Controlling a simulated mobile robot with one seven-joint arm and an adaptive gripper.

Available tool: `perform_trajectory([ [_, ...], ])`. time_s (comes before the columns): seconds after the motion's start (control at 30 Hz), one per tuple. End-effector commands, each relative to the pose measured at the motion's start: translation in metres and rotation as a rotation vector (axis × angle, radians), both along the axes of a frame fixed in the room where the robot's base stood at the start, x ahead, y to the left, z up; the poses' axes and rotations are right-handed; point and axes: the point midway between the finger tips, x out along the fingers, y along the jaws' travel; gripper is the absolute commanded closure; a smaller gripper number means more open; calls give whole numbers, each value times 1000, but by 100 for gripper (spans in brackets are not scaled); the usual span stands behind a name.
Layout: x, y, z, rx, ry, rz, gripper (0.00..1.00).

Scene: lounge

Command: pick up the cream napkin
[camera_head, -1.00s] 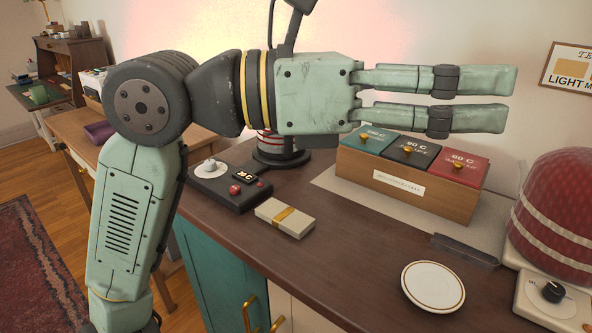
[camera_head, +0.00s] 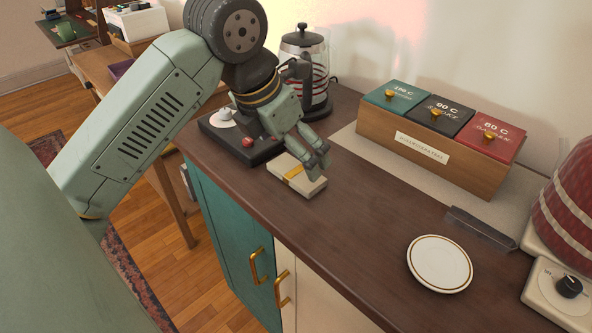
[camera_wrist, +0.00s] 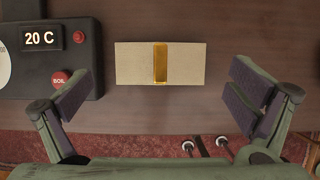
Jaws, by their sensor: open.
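The cream napkin (camera_head: 285,176) is a folded flat bundle with a gold band, lying on the dark wooden counter near its front edge. It also shows in the wrist view (camera_wrist: 133,64), whole and lying crosswise. My gripper (camera_head: 318,163) is above the napkin in the head view and hides part of it. In the wrist view my gripper (camera_wrist: 158,98) is open, with its padded fingers spread to the left and right of the napkin and nothing between them. How high the fingertips are above the counter is hard to tell.
A black kettle control base (camera_head: 232,136) with a display and knobs sits close left of the napkin. A glass kettle (camera_head: 318,60) stands behind. A wooden box with three coloured lids (camera_head: 472,172) is at the back right. A white plate (camera_head: 440,285) lies to the right on clear counter.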

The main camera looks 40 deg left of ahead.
Motion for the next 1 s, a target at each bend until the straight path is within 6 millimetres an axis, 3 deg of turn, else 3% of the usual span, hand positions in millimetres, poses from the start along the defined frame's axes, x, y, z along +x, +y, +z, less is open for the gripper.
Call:
perform_trajectory([
  [0.3, 17, -2, -38, -3, -1, -1, 0],
  [0.57, 18, -2, -41, 0, -2, 0, 0],
  [1.0, 18, -2, -41, -1, -1, 0, 29],
])
